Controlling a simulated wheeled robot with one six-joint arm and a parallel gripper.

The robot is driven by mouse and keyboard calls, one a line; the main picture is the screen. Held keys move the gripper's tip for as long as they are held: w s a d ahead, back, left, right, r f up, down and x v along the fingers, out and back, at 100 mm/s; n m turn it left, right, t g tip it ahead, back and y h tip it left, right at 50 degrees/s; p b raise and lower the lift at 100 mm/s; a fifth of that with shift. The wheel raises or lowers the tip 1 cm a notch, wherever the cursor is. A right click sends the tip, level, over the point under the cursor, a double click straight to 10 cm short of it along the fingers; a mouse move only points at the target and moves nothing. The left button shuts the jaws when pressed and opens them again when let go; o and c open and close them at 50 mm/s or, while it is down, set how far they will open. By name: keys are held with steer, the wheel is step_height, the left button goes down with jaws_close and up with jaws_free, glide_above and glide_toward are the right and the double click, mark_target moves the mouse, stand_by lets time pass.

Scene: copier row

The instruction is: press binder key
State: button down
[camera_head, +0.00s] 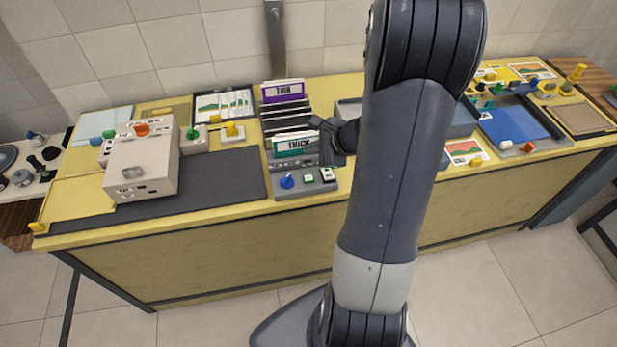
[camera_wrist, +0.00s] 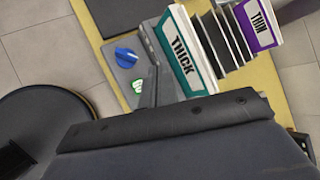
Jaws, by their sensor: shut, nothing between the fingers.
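The binder (camera_head: 283,192) is a grey unit at the front edge of the yellow bench, with a blue knob (camera_head: 287,181) on its left. Two small keys with green and white faces sit to the right: one key (camera_head: 308,178) near the knob and another key (camera_head: 328,175) further right. My gripper (camera_head: 328,155) is shut and empty, above and behind the right key, beside the THICK card (camera_head: 295,144). In the wrist view the knob (camera_wrist: 125,57) and a green-white key (camera_wrist: 138,86) show close to the fingers (camera_wrist: 149,88), which hide part of the panel. I cannot tell any contact.
Behind the binder stand upright dark dividers (camera_head: 287,110) and a purple THIN card (camera_head: 283,91). A beige machine (camera_head: 142,163) stands to the left on a dark mat (camera_head: 225,180). My arm hides the bench to the right, where a blue tray (camera_head: 515,124) shows.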

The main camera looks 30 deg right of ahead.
steer(key=b, duration=0.6)
glide_above(312, 179)
step_height(312, 179, down, 8)
steer(key=shift+s+r, duration=0.1)
steer(key=shift+r, duration=0.15)
steer(key=shift+f+b, duration=0.4)
steer(key=shift+f, duration=0.15)
steer(key=shift+f, duration=0.1)
stand_by(1.0)
steer(key=shift+f+b, duration=0.35)
steer(key=shift+b, duration=0.3)
steer(key=shift+f+b, duration=0.35)
steer(key=shift+b, duration=0.1)
stand_by(0.4)
steer(key=shift+r, duration=0.15)
steer(key=shift+r+p, duration=0.6)
steer(key=shift+r, duration=0.1)
